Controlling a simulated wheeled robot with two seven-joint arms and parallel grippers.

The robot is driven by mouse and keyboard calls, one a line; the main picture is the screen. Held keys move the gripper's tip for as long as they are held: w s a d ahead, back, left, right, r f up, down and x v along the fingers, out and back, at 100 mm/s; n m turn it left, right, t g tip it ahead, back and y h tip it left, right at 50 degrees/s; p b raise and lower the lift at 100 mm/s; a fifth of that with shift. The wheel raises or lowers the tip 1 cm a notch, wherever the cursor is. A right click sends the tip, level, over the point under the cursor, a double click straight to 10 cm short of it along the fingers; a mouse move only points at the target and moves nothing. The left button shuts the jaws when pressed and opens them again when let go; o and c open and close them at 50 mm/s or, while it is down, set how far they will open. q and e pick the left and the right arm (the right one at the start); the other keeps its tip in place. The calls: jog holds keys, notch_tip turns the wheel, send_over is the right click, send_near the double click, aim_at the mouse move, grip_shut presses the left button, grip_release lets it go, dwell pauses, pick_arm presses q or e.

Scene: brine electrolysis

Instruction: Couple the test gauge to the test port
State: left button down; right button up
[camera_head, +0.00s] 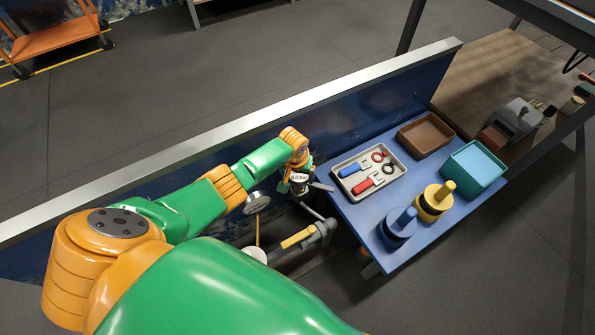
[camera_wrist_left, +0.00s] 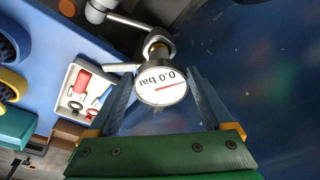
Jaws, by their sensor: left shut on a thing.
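The test gauge (camera_head: 299,178) is a small round dial reading 0.0 bar. My left gripper (camera_head: 302,184) is shut on it, above the pipework beside the blue wall. In the left wrist view the gauge (camera_wrist_left: 161,92) shows between the two fingers, its white face toward the camera. Behind the dial is a brass and grey fitting (camera_wrist_left: 158,42), in line with the gauge. I cannot tell whether the gauge touches it, or whether this is the test port. My right gripper is not in view.
Pipework with a yellow handle (camera_head: 298,238) stands below my left gripper, near another round dial (camera_head: 257,202). A blue table (camera_head: 365,222) at right carries a tool tray (camera_head: 347,195), a brown bin (camera_head: 426,134), a teal bin (camera_head: 470,172) and two knobbed round items.

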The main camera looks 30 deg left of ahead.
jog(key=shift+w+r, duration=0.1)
pick_arm(q)
grip_release()
jog(key=shift+f, duration=0.1)
jog(key=p+v, duration=0.3)
jog(key=shift+r, duration=0.3)
jog(key=p+v, duration=0.2)
jog(key=v, duration=0.1)
jog(key=shift+s+r+p, duration=0.15)
jog(key=shift+r+p, duration=0.15)
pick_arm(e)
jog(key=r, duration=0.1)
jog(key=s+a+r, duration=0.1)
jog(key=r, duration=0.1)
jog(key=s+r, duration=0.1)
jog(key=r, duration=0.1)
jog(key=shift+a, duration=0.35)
